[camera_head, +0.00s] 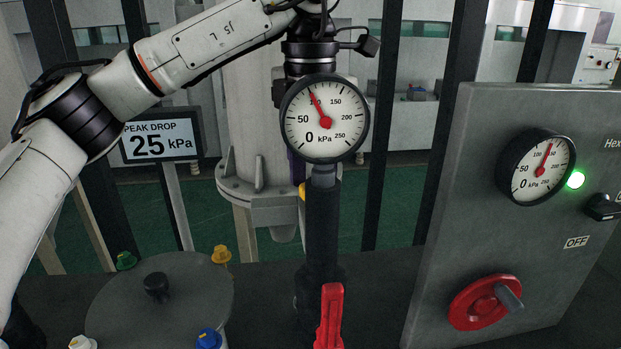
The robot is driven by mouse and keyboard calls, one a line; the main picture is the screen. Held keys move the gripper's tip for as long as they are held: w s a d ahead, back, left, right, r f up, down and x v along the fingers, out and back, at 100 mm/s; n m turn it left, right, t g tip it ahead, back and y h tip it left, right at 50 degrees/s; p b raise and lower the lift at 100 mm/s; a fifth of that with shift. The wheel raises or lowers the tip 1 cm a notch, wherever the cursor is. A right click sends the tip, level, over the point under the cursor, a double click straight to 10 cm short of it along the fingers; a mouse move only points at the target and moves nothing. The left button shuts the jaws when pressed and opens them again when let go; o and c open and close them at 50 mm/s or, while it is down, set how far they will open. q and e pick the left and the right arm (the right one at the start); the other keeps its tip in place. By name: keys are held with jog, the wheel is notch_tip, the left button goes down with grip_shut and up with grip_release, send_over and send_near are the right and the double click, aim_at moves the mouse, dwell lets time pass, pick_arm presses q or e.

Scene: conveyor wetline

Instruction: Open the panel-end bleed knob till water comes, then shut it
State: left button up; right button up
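My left arm comes in from the left and reaches up, and its wrist points down behind the round gauge (325,142) on the black pipe. The gauge and pipe hide the fingers of my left gripper, so its opening does not show. A small yellow part (302,191) shows beside the pipe, just below the gauge. Around a round grey lid (195,305) are a yellow knob (222,254), a green knob (126,261), a blue knob (209,339) and a white knob (82,343). I cannot tell which is the bleed knob. No water shows. My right gripper is not in view.
The grey panel (450,220) at right carries a gauge (538,185), a lit green lamp (575,180) and a red rotary switch (485,302). A red lever (330,315) stands on the pipe. A sign (160,138) reads "PEAK DROP 25 kPa". Dark posts stand behind.

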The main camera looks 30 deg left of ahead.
pick_arm(q)
jog(key=shift+c, duration=0.6)
jog(key=c, duration=1)
jog(key=shift+o, duration=0.2)
